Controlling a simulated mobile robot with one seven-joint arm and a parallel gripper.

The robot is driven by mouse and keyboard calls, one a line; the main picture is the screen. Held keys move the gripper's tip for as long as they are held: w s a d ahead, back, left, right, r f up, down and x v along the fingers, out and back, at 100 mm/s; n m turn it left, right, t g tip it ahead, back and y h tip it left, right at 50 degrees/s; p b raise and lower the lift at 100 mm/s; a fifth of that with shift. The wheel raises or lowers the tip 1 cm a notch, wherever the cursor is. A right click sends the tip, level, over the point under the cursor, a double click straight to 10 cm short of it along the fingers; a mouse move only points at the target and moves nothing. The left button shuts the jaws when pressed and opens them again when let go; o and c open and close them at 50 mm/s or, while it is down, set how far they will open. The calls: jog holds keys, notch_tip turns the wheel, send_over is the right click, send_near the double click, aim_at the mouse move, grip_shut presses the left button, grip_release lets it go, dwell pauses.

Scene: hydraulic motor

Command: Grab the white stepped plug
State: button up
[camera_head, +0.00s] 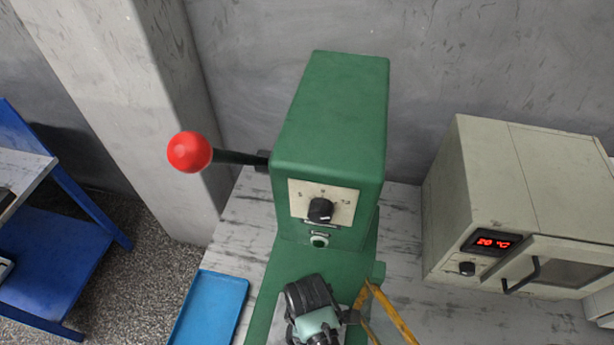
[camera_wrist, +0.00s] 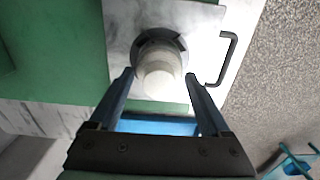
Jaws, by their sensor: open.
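The white stepped plug (camera_wrist: 160,74) shows in the wrist view as a pale, round, stepped cylinder seated in a dark ring (camera_wrist: 178,42) on a metal plate (camera_wrist: 121,22). My gripper (camera_wrist: 159,83) is open, with one blue finger to the left of the plug and one to the right. Gaps show between the fingertips and the plug in this view. The depth between the tips and the plug is hard to tell. I cannot make out the plug in the head view.
A dark handle (camera_wrist: 233,58) stands on the plate right of the plug. The head view shows a green machine (camera_head: 335,110) with a red-knobbed lever (camera_head: 190,152), a blue tray (camera_head: 208,310) at left, a beige oven (camera_head: 490,190) at right, and yellow bars (camera_head: 391,312) near the bottom.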

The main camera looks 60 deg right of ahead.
grip_shut()
dwell(0.4)
